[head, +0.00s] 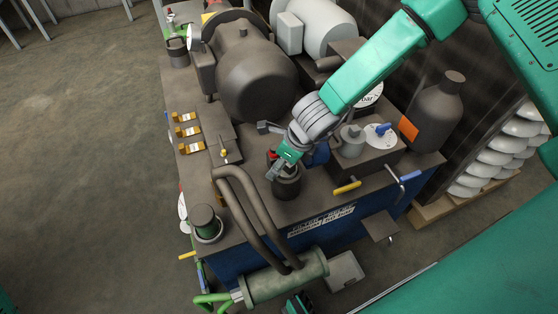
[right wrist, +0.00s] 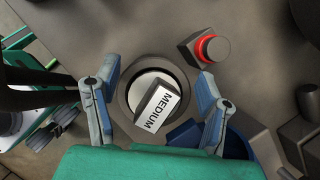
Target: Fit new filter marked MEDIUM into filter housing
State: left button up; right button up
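A block with a white label reading MEDIUM (right wrist: 157,106) sits over a pale disc within a dark round housing (right wrist: 124,90) in the right wrist view. I cannot tell how deep it sits. The housing also shows in the head view (head: 287,186), below my right gripper, with its opening partly hidden. My right gripper (right wrist: 158,103) is open, its two blue-grey fingers on either side of the housing and apart from the label block. It also shows in the head view (head: 270,149).
A red button (right wrist: 212,47) on a dark block stands close to the housing. Two bent dark pipes (head: 252,212) lead down to a green cylinder (head: 285,279). A gauge block (head: 365,155) stands on the right, and a large dark motor (head: 255,80) stands behind. Open floor lies left.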

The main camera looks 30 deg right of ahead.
aim_at(295, 172)
jog(key=v, duration=1.2)
jog(key=shift+w+f, duration=0.1)
